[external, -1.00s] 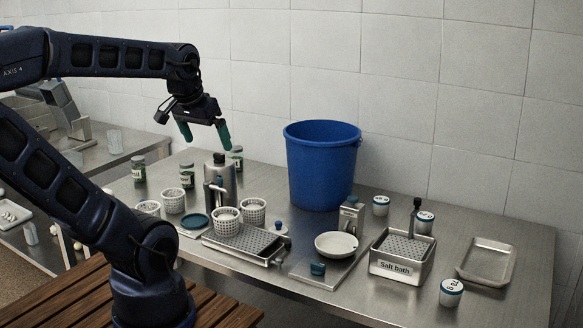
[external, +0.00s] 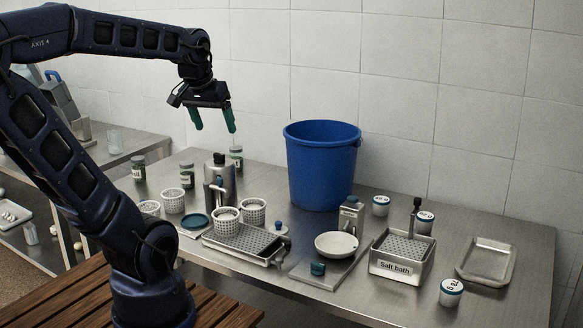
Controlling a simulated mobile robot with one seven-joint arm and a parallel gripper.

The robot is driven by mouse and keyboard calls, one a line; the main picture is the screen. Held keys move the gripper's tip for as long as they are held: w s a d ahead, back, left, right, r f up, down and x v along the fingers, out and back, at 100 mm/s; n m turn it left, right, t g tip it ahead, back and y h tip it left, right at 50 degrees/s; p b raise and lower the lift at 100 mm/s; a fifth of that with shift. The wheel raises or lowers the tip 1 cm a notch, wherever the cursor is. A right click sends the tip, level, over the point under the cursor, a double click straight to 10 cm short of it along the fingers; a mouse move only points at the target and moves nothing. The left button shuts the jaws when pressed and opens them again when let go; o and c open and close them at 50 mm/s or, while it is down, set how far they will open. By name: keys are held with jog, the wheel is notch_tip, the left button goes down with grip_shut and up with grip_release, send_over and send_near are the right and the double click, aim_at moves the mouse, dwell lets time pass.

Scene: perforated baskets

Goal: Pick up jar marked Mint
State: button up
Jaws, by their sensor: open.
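Three small jars with green bands and pale lids stand towards the back left of the steel table: a left jar (external: 138,169), a middle jar (external: 187,176) and a right jar (external: 236,158). Their labels are too small to read, so I cannot tell which one is marked Mint. My gripper (external: 215,129) has green fingers, spread apart and pointing down. It is empty, in the air above the jars; in the picture its right finger is just above the right jar. The lower right jar is partly hidden by a steel flask.
The steel flask (external: 220,188) stands close to the middle and right jars. Perforated white baskets (external: 173,201) are in front. A tall blue bucket (external: 322,172) stands to the right. Further right are a white dish (external: 336,245), the salt bath (external: 401,267) and an empty tray (external: 487,262).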

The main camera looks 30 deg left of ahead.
jog(key=w+a+r+n+g, duration=0.1)
jog(key=w+a+r+n, duration=0.15)
jog(key=w, duration=0.55)
jog(key=w+a+r+n, duration=0.1)
jog(key=w+a+n, duration=0.15)
jog(key=w, duration=0.55)
jog(key=n+g, duration=0.3)
jog(key=n, duration=0.9)
send_over(237, 160)
jog(key=w+a, duration=0.2)
notch_tip(237, 160, down, 26)
jog(key=shift+s+d+f, duration=0.1)
jog(key=shift+s, duration=0.05)
jog(key=shift+a+f, duration=0.3)
jog(key=shift+f, duration=0.25)
jog(key=f, duration=1)
jog(key=shift+w+d+f, duration=0.2)
jog(key=shift+d+f, duration=0.1)
jog(key=shift+c, duration=0.5)
jog(key=c, duration=1.1)
